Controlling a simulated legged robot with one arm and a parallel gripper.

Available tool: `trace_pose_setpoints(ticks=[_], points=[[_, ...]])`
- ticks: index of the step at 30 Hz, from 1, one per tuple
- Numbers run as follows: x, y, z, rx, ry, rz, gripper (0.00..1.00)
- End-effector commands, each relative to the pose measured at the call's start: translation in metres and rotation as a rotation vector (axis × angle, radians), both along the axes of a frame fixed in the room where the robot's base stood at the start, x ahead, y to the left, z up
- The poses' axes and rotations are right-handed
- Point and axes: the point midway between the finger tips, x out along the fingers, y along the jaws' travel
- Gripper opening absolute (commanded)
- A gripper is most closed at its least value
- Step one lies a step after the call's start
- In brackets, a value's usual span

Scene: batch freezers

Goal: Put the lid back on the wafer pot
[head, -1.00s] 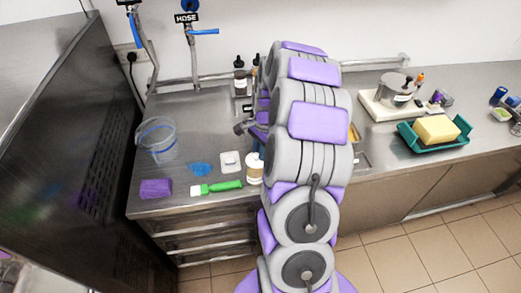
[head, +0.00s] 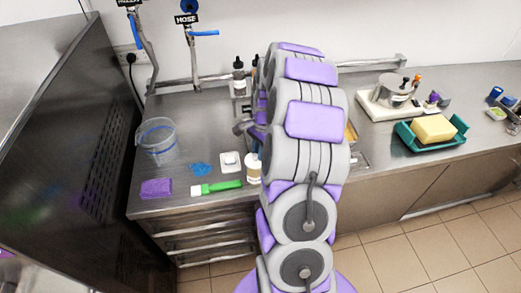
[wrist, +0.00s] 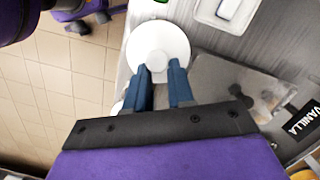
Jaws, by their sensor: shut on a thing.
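In the wrist view my gripper (wrist: 161,68) has its two blue fingers closed on the middle of a round white lid (wrist: 158,36). The lid lies flat beyond the fingertips and hides what is under it. In the head view the wafer pot (head: 253,171), a small pale jar with a label, stands near the counter's front edge, just left of my arm. Its top looks white, with the lid over it. I cannot tell whether the lid touches the rim. My arm mostly hides the gripper in the head view.
A white square dish (head: 230,161), a green-handled brush (head: 217,188), a blue cloth (head: 201,169) and a purple sponge (head: 156,188) lie left of the pot. A clear bucket (head: 157,143) stands farther left. A teal tray (head: 459,146) with a yellow block is at right.

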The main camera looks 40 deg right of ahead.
Motion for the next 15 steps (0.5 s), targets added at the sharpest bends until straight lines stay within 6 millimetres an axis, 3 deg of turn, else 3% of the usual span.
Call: trace_pose_setpoints(ticks=[15], points=[[0.0000, -0.0060, -0.0029, 0.004, 0.001, 0.000, 0.00]])
